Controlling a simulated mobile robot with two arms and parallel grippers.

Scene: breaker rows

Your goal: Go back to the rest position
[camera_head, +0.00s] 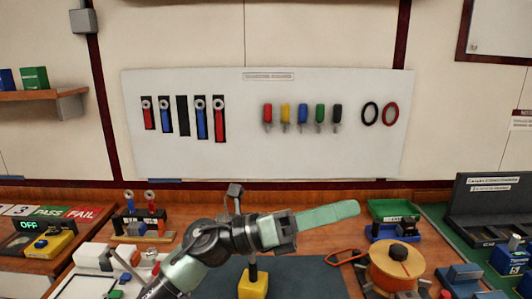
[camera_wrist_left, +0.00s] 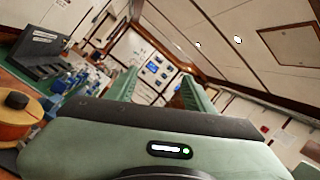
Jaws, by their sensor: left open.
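My left arm comes in from the lower left in the head view. My left gripper (camera_head: 352,209) points to the right above the workbench, in front of the lower edge of the white wall board (camera_head: 240,140). In the left wrist view its two green fingers (camera_wrist_left: 160,82) stand apart with nothing between them, so it is open and empty. It touches nothing that I can see. My right gripper is not in view.
Below the arm stands a yellow block (camera_head: 253,286) with a black post. An orange spool (camera_head: 396,262) and a green tray (camera_head: 393,209) are to the right. A black case (camera_head: 490,205) stands at the far right. Space above the bench is clear.

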